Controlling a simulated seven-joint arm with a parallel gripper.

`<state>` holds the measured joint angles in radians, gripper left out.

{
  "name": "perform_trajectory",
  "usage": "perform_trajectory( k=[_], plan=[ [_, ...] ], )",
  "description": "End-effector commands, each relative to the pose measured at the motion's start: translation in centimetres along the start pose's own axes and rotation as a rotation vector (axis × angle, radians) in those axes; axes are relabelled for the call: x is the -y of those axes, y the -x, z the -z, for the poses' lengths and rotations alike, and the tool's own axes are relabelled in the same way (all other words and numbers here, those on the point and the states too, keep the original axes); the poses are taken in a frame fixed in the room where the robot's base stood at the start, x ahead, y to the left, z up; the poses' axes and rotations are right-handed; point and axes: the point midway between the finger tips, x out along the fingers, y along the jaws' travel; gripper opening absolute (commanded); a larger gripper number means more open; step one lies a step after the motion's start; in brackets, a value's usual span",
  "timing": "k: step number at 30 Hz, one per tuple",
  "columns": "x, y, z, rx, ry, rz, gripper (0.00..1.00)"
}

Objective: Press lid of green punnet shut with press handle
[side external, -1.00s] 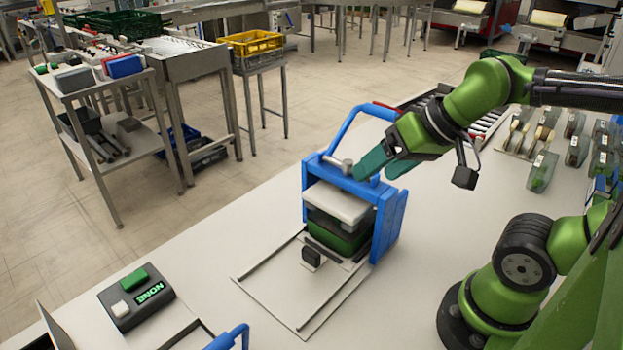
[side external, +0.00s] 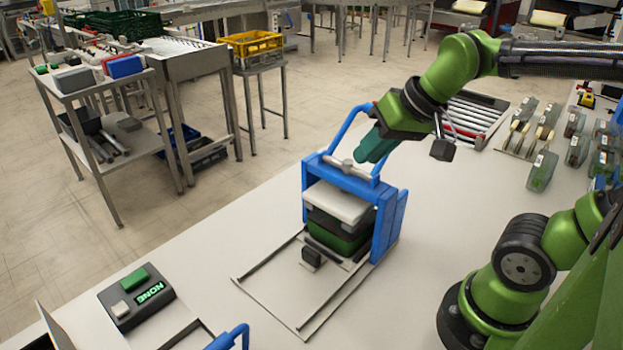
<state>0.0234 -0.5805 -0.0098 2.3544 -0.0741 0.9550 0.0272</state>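The green punnet (side external: 332,240) sits inside the blue press frame (side external: 388,230), under the pale press plate (side external: 337,203). A dark layer, likely its lid, shows between plate and punnet; whether it is shut cannot be seen. The blue press handle (side external: 345,128) stands raised as an arch over the frame, behind a grey crosspiece (side external: 345,166). My gripper (side external: 368,154) is above the frame, its teal fingers pointing down and left, close to the right side of the handle. The fingers overlap in this view, so their gap and any contact with the handle are unclear.
A flat plate with rails (side external: 290,297) and a small black block (side external: 312,256) lies in front of the press. A roller conveyor (side external: 475,120) and several dark-green punnets (side external: 543,170) are at right.

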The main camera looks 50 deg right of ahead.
Motion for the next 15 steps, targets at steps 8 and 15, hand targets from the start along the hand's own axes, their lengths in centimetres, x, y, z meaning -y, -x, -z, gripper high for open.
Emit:
perform_trajectory(
  k=[8,15],
  plan=[
    [-1.2,2.4,9.1,0.056,-0.488,-0.251,0.0],
    [-3.0,5.5,15.2,-0.064,-1.15,-0.505,0.0]
  ],
)
